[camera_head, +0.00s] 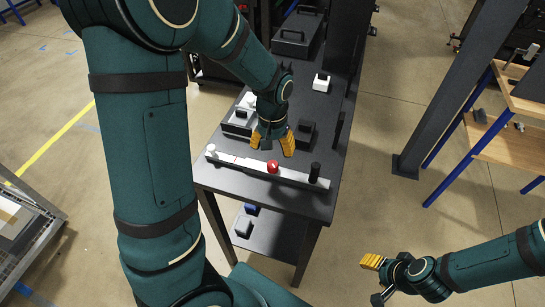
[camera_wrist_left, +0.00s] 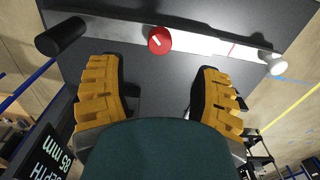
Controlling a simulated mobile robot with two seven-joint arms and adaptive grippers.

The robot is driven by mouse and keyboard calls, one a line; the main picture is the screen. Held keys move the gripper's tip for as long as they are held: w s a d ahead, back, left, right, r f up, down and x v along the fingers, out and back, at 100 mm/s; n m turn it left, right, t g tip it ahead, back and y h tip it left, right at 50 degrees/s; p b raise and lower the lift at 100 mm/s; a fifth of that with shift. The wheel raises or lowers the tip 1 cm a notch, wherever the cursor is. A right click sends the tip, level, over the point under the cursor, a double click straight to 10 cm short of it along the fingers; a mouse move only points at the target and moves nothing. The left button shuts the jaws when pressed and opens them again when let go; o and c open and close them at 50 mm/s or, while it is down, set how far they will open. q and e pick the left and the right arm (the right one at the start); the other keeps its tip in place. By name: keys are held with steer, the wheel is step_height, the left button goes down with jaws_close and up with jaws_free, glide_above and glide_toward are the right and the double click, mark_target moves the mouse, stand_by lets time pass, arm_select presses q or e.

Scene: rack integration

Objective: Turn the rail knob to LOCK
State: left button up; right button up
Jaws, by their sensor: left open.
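The red rail knob (camera_head: 273,166) sits on the pale rail (camera_head: 240,162) along the near edge of the dark table; a light mark shows on its face. In the left wrist view the knob (camera_wrist_left: 159,40) lies ahead of and between the spread fingers. My left gripper (camera_head: 270,145) is open and empty, just behind the rail and apart from the knob. In the left wrist view the left gripper (camera_wrist_left: 158,95) shows both yellow fingers wide apart. My right gripper (camera_head: 372,262) is off to the lower right, away from the table; its fingers look close together, but the opening is unclear. No LOCK lettering is readable.
A black cylinder (camera_head: 315,172) stands at the rail's right end and a white peg (camera_head: 211,150) at its left end. Dark blocks (camera_head: 306,131) and a white block (camera_head: 321,82) are on the table (camera_head: 330,120). A dark post (camera_head: 440,110) stands to the right.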

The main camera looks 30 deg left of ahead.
arm_select(q)
step_height(320, 180, up, 4)
steer(key=shift+f, duration=0.15)
stand_by(0.6)
